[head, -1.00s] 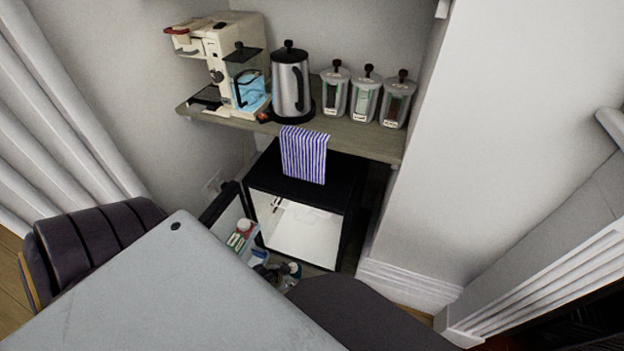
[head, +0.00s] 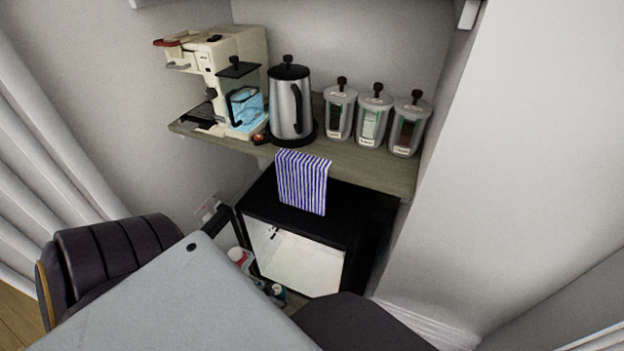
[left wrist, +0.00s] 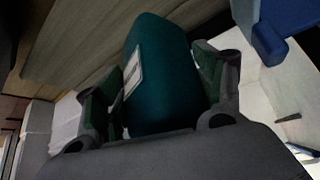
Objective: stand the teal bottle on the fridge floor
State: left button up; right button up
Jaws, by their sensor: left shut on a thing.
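The teal bottle (left wrist: 160,75) fills the middle of the left wrist view, with a pale label on its side. My left gripper (left wrist: 158,98) is shut on it, with one finger on each side. The black mini fridge (head: 318,222) stands under the wooden shelf in the head view, its door open to the left. I cannot make out either gripper clearly in the head view.
A grey table (head: 165,300) covers the front, with a dark padded chair (head: 110,255) at left and a dark seat (head: 355,325) at right. Door-shelf items (head: 240,257) sit beside the opening. The shelf holds a kettle (head: 290,100).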

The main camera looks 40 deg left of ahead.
aim_at(283, 292)
pick_arm(q)
jog(key=shift+w, duration=0.1)
jog(key=shift+w, duration=0.45)
jog(key=shift+w+b, duration=0.55)
jog(key=shift+w, duration=0.45)
jog(key=w+b, duration=0.1)
jog(key=w, duration=0.2)
jog(key=w+b, duration=0.2)
jog(key=w, duration=0.1)
jog(key=w+b, duration=0.1)
jog(key=w, duration=0.3)
jog(key=shift+d+b, duration=0.35)
jog(key=shift+d, duration=0.05)
jog(key=shift+w, duration=0.5)
pick_arm(e)
jog(key=w+a+f+t+y, duration=0.1)
jog(key=a+f+t+y, duration=0.1)
jog(key=f, duration=0.6)
jog(key=shift+w+a, duration=0.15)
jog(key=shift+a, duration=0.5)
pick_arm(q)
jog(key=shift+w, duration=0.1)
pick_arm(e)
jog(key=shift+f, duration=0.15)
